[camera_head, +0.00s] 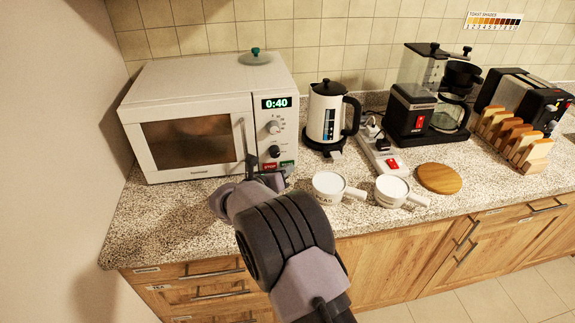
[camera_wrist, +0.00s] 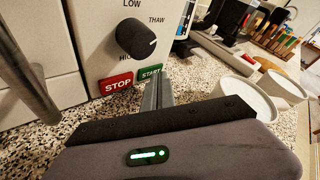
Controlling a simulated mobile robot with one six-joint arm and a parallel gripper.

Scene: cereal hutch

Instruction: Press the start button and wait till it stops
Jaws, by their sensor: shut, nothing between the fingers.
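The white microwave (camera_head: 160,100) stands on the counter at the left with its door shut, and its display (camera_head: 276,103) reads 0:40. The green START button (camera_wrist: 150,72) is low on its panel, beside the red STOP button (camera_wrist: 116,85) and below a black knob (camera_wrist: 136,39). In the head view the START button (camera_head: 287,163) is partly hidden. My gripper (camera_wrist: 158,84) is shut and empty, its fingertips just in front of or at the lower part of START. I cannot tell whether they touch it. My gripper (camera_head: 268,175) also shows in the head view before the panel.
Two white mugs (camera_head: 329,187) (camera_head: 391,191) stand close to the right of my gripper. A kettle (camera_head: 325,112), a power strip (camera_head: 380,150), a coffee maker (camera_head: 412,110), a wooden disc (camera_head: 439,178) and a toaster (camera_head: 520,95) fill the counter further right. Counter left of my arm is clear.

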